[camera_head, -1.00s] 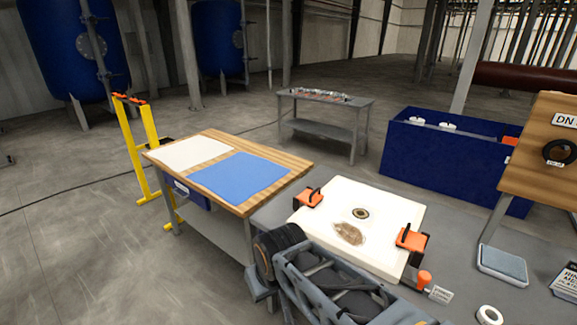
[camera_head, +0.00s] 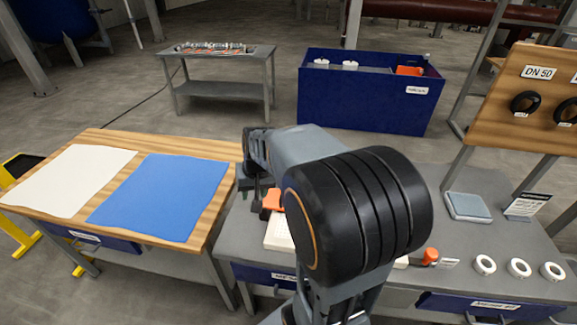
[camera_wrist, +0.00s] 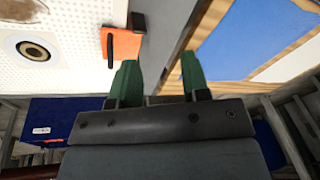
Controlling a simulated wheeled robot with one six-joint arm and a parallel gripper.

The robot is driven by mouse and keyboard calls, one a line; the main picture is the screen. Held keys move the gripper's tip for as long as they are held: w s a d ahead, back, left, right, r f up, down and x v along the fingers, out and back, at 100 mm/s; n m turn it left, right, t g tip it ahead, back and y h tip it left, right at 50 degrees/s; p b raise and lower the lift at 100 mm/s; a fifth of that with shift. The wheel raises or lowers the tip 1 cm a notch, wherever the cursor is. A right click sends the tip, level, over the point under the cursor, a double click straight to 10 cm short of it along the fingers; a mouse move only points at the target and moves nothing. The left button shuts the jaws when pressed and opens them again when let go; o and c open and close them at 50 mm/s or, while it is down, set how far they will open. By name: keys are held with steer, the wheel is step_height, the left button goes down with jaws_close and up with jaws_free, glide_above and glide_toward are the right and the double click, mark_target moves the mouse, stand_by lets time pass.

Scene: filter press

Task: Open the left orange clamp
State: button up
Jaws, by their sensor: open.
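The left orange clamp (camera_head: 272,200) sits at the left edge of the white filter plate (camera_head: 277,236), mostly hidden by my arm in the head view. In the wrist view the clamp (camera_wrist: 122,43) shows as an orange block with a dark handle, on the rim of the dotted white plate (camera_wrist: 70,55). My gripper (camera_wrist: 159,62) is open and empty, its two green fingers apart. The clamp is just ahead of the left finger in that view, outside the gap between the fingers.
A wooden table with a white cloth (camera_head: 68,180) and a blue cloth (camera_head: 160,196) stands left. A blue bin (camera_head: 365,100) stands behind the grey bench (camera_head: 440,220). An orange knob (camera_head: 431,255) and white rings (camera_head: 519,268) lie right, near the DN 50 board (camera_head: 530,100).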

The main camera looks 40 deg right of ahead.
steer(key=w+d+f+m+p, duration=0.2)
steer(key=w+d+m, duration=0.1)
steer(key=d, duration=0.4)
steer(key=m+y+p, duration=0.1)
steer(key=m, duration=0.1)
glide_toward(276, 196)
steer(key=shift+s+a+f+b, duration=0.1)
steer(key=shift+s+f+b, duration=0.05)
steer(key=shift+f+b, duration=1.4)
steer(key=shift+s+a+f+b, duration=0.1)
steer(key=shift+f+b, duration=1.3)
steer(key=shift+f, duration=0.2)
steer(key=c, duration=0.7)
steer(key=shift+r, duration=0.15)
